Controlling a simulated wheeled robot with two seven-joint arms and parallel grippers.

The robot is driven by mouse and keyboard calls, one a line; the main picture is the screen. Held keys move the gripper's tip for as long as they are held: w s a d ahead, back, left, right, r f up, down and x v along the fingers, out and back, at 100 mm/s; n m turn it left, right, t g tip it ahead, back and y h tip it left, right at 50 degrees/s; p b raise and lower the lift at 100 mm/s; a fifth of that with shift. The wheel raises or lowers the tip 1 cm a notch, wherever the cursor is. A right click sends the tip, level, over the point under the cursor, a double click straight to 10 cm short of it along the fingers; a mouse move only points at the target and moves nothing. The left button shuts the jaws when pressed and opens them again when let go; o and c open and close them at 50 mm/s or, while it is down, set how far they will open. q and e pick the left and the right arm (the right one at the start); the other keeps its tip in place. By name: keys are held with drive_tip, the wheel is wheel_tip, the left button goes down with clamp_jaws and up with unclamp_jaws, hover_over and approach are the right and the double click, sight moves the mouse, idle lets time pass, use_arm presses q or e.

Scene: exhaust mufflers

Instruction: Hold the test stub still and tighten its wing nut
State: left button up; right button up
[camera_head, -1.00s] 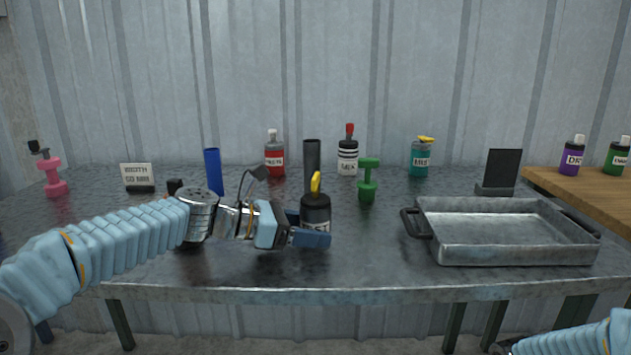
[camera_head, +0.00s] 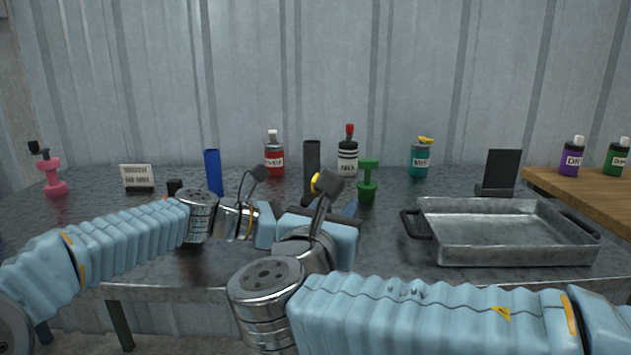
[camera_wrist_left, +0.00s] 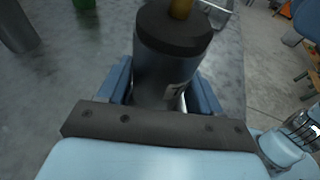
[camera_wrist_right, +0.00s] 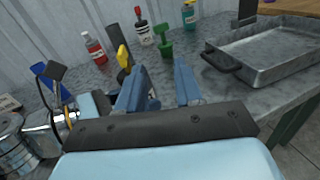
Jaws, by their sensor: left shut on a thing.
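The test stub (camera_wrist_left: 165,62) is a dark cylinder with a yellow wing nut (camera_wrist_left: 181,9) on top. My left gripper (camera_wrist_left: 163,92) is shut on the stub's body and holds it upright over the table. In the head view, my right gripper (camera_head: 338,212) is in front of the stub and hides nearly all of it; only a bit of the yellow wing nut (camera_head: 315,183) shows. In the right wrist view, my right gripper (camera_wrist_right: 160,82) has its fingers apart, with the wing nut (camera_wrist_right: 124,57) just beyond and left of the left finger.
A metal tray (camera_head: 513,254) stands on the right of the table. A green stand (camera_head: 367,182), a dark tube (camera_head: 311,157) and a blue tube (camera_head: 213,172) stand behind the grippers. Several bottles line the back. The table between tray and grippers is clear.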

drive_tip(key=n+y, duration=0.2)
approach(315, 176)
drive_tip(key=s+f, duration=0.1)
drive_tip(key=s, duration=0.1)
drive_tip(key=shift+t, duration=0.3)
drive_tip(key=w, duration=0.4)
drive_tip(key=w+d, duration=0.1)
drive_tip(key=w, duration=0.3)
drive_tip(key=w+d, duration=0.1)
drive_tip(key=w, duration=0.2)
drive_tip(key=shift+w+f, duration=0.15)
drive_tip(key=shift+w, duration=0.25)
clamp_jaws()
